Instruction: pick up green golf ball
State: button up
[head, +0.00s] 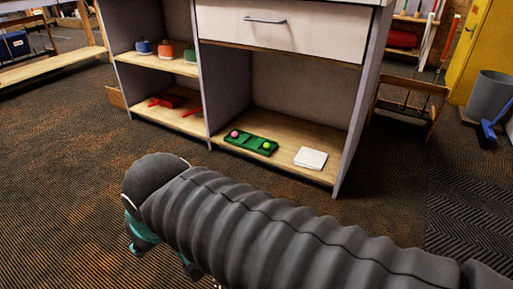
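A yellow-green ball (266,146), the nearest match to a green golf ball, sits at the right end of a small dark green tray (249,144). A pink ball (234,134) sits at the tray's left end. The tray lies on the low wooden shelf of an open cabinet bay. My arm crosses the foreground, well in front of the shelf and apart from the balls. My gripper's fingers do not show, so I cannot see their state.
A white square block (310,158) lies right of the tray. A drawer (270,22) is above the bay, and a grey divider (202,80) bounds it on the left. Red items (168,101) lie on the left lower shelf. The carpet (70,160) left of my arm is clear.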

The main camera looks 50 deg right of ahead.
aim_at(266, 146)
jog(key=u, duration=0.15)
jog(key=i, duration=1.5)
jog(key=z, duration=0.8)
jog(key=i, duration=0.9)
jog(key=z, duration=1.3)
jog(key=i, duration=0.35)
jog(key=z, duration=0.35)
